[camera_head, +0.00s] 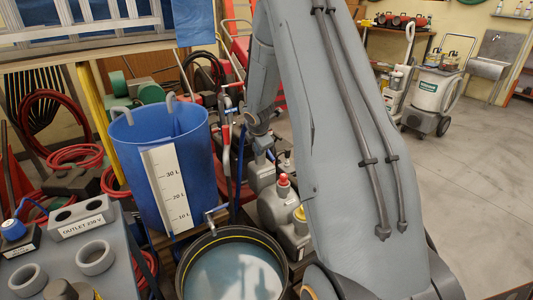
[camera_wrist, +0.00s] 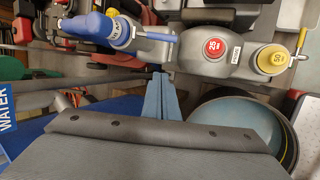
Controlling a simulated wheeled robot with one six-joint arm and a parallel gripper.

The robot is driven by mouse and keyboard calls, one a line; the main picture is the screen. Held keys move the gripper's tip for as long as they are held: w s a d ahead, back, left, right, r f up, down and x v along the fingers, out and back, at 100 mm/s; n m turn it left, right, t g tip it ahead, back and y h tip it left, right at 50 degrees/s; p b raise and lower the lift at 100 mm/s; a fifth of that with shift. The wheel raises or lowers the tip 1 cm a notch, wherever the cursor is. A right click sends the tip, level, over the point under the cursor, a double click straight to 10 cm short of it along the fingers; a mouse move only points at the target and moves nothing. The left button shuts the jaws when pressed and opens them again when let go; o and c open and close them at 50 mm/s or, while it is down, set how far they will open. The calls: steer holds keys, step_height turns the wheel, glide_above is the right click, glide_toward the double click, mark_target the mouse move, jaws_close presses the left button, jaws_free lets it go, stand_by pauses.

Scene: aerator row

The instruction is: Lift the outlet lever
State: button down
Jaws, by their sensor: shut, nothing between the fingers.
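My gripper (camera_wrist: 161,82) shows in the wrist view as two blue fingers pressed together with nothing between them. A blue lever (camera_wrist: 160,36) sticks out to the right from a blue-capped fitting (camera_wrist: 122,32), just above my fingertips in the picture. A gap of picture separates the fingertips from it, and I see no contact. A second, yellow lever (camera_wrist: 301,40) stands by a yellow cap at the upper right. I cannot tell for sure which one is the outlet lever. In the head view my arm hides much of this area, and the fingers cannot be made out.
A grey body with a red cap (camera_wrist: 215,48) and a yellow cap (camera_wrist: 272,58) lies beyond my fingers. A round dark tub (camera_head: 235,232) stands below. A blue barrel (camera_head: 205,165) with a litre scale and a grey outlet box (camera_head: 85,250) stand left.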

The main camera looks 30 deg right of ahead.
mark_target(269, 153)
steer(key=w+d+f+p, duration=0.1)
steer(key=w+d+f, duration=0.2)
steer(key=d+f, duration=0.2)
steer(key=shift+p+x, duration=0.35)
steer(key=shift+x, duration=0.55)
steer(key=shift+s+d, duration=0.15)
